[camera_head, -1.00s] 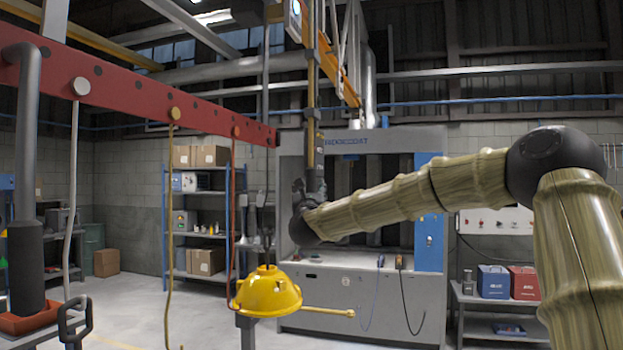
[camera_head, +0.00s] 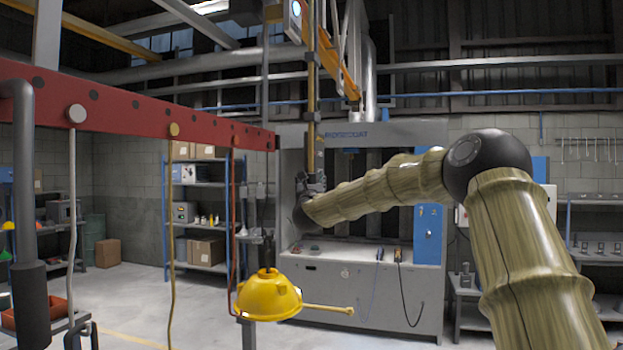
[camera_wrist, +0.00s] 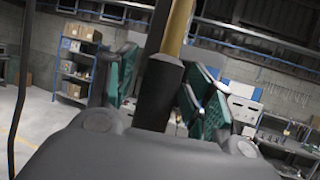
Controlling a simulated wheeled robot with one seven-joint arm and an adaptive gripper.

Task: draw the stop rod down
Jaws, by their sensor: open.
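The stop rod is a long brass-coloured rod (camera_head: 311,85) that hangs from above, with a black grip (camera_head: 318,155) at its lower end. In the wrist view the rod (camera_wrist: 178,30) runs down into the black grip (camera_wrist: 158,95). My gripper (camera_head: 313,181) is at the lower part of the grip. In the wrist view my gripper (camera_wrist: 163,82) is open, with its green-padded fingers on either side of the grip. A gap shows on the right; contact on the left cannot be told.
A yellow hood (camera_head: 268,296) with a side handle hangs below and left of my gripper. A red beam (camera_head: 140,112) with hanging cords crosses the left side. A grey cabinet (camera_head: 375,295) stands behind my arm. Shelves (camera_head: 200,222) stand at the back left.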

